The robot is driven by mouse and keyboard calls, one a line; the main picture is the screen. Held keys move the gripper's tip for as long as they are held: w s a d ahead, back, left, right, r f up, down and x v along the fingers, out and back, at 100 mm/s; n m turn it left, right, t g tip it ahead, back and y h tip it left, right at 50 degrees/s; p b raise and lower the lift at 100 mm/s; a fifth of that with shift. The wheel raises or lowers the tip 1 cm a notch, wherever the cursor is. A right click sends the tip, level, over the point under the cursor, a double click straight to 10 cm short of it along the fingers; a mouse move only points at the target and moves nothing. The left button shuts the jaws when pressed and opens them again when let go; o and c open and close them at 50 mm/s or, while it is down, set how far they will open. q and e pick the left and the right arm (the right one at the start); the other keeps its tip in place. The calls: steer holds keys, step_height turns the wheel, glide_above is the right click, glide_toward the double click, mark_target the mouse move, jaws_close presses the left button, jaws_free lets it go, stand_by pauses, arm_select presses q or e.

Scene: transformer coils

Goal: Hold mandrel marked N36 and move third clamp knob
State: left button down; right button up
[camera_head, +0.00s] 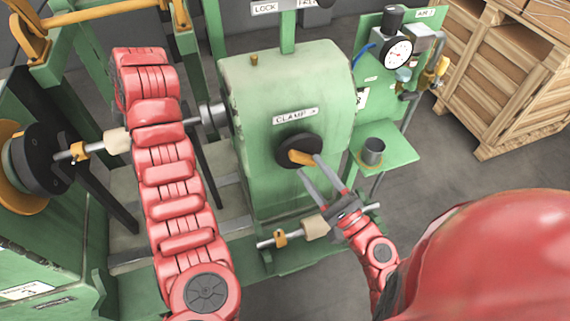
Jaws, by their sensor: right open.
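The clamp knob (285,148) is a black disc with an orange bar on the green housing, below a label reading CLAMP. My right gripper (308,164) is open, its two fingertips beside the outer end of the orange bar; I cannot tell whether they touch it. A horizontal mandrel (115,139) with a pale block and an orange collar runs from the black disc at left towards the housing. My left arm crosses in front of it and hides its middle. My left gripper is not visible. No N36 marking is legible.
Another shaft with a pale block (315,227) and orange collar lies low before the housing. A grey cup (373,151) stands on a green shelf (402,156) at right. A gauge panel (372,72) and wooden crate (500,90) are behind. Grey floor is clear between.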

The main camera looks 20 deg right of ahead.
steer(key=shift+x, duration=0.85)
steer(key=shift+c, duration=0.3)
steer(key=shift+s, duration=0.1)
jaws_close()
